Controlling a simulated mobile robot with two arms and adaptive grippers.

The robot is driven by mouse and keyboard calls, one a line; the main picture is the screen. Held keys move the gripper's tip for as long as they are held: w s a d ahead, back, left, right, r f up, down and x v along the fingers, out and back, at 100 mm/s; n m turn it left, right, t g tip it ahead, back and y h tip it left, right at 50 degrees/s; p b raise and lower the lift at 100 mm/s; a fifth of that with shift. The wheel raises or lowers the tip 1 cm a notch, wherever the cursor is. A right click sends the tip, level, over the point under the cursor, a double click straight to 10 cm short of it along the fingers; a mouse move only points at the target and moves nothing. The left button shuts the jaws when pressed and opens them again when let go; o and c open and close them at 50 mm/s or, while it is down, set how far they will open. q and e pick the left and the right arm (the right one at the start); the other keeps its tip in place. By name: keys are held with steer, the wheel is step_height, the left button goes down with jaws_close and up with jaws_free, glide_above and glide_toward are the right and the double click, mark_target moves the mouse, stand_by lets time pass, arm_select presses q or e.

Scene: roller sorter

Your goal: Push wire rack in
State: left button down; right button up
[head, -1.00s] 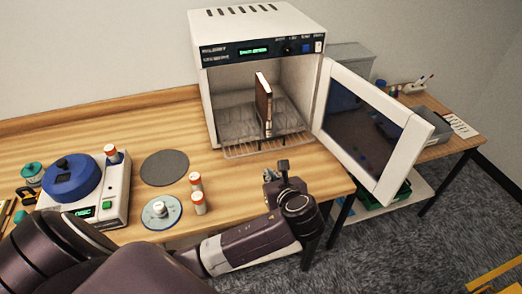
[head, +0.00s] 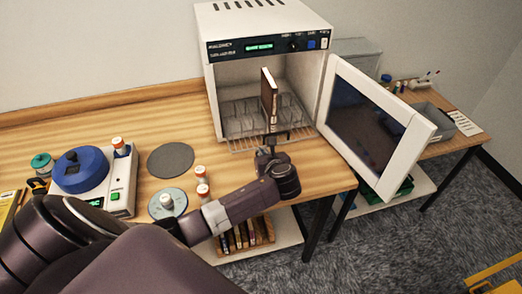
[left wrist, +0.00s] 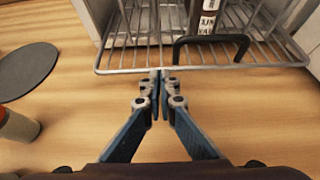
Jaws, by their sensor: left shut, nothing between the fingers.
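The wire rack (head: 243,145) sits in the open white oven (head: 220,90), its front edge sticking out past the oven's mouth. In the left wrist view the rack (left wrist: 120,68) spans the top, with a dark handle (left wrist: 212,40) at its front. A brown book-like item (head: 268,98) stands upright on the rack. My left gripper (head: 270,143) is just in front of the rack's front edge; in the left wrist view its closed fingertips (left wrist: 160,76) are at the front bar, left of the handle. Whether they touch it I cannot tell. My right gripper is not visible.
The oven door (head: 370,120) stands wide open to the right. On the table left of my arm are a grey disc (head: 170,160), small orange-capped bottles (head: 201,180) and a blue-topped device (head: 85,172). Wood tabletop in front of the oven is mostly clear.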

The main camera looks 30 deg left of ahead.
mark_target(251, 126)
arm_select(q)
steer(key=shift+a, duration=0.1)
steer(key=w+a, duration=0.2)
steer(key=a, duration=0.1)
steer(key=w+a, duration=0.6)
steer(key=shift+w+a+b, duration=0.2)
steer(key=shift+a+b, duration=0.15)
steer(key=shift+r, duration=0.1)
